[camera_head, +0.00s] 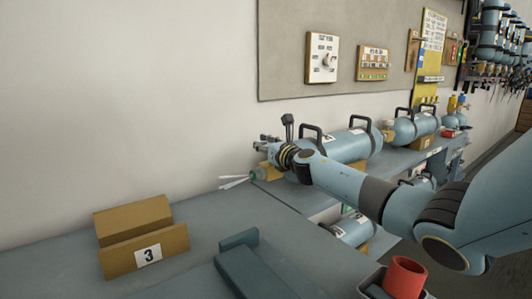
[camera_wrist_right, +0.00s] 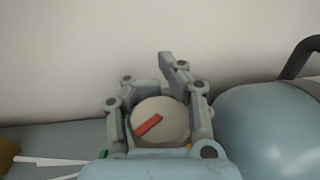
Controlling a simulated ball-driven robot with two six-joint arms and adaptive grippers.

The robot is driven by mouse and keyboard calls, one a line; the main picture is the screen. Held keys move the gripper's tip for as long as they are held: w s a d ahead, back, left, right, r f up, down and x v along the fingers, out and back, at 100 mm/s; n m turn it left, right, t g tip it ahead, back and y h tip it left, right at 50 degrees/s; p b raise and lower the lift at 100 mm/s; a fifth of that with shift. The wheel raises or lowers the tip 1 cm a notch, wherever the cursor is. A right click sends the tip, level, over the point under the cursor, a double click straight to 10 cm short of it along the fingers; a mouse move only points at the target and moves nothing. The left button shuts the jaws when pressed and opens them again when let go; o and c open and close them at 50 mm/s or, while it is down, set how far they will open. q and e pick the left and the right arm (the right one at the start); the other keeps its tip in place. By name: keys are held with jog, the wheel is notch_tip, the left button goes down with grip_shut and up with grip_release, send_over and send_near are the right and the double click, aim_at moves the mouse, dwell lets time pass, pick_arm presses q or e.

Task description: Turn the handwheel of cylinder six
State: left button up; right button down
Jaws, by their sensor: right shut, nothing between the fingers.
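A light-blue cylinder (camera_head: 352,147) with black handles lies on the bench against the wall. Its number label is too small to read surely. My right arm reaches in from the right, and its right gripper (camera_head: 268,141) is at the cylinder's left end, which the wrist partly hides. In the wrist view the gripper's fingers (camera_wrist_right: 163,85) stand around a pale round disc with a red bar, seemingly the handwheel (camera_wrist_right: 172,108). The gripper is shut with no grip on it; contact is unclear. The cylinder's rounded blue side (camera_wrist_right: 270,135) is to the right. My left gripper is out of view.
A cardboard-brown holder marked 3 (camera_head: 120,257) stands empty at the front left. White strips (camera_head: 235,182) lie near the gripper. Another cylinder (camera_head: 415,126) lies farther right. A red cup (camera_head: 405,277) is at the lower right. Wall signs hang above.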

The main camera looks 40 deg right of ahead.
jog(key=shift+a+f+n+y+b, duration=0.2)
jog(key=shift+n+y+b, duration=0.1)
jog(key=shift+y+b, duration=0.2)
jog(key=shift+a+f+n+y+b, duration=0.15)
jog(key=shift+n+y+b, duration=0.2)
jog(key=shift+y, duration=0.25)
jog(key=c, duration=2)
grip_release()
jog(key=shift+d, duration=0.1)
jog(key=o, duration=0.5)
jog(key=shift+s+r, duration=0.15)
jog(key=shift+c, duration=0.2)
jog(key=o, duration=0.5)
jog(key=shift+r, duration=0.1)
jog(key=shift+o, duration=0.2)
jog(key=shift+r, duration=0.1)
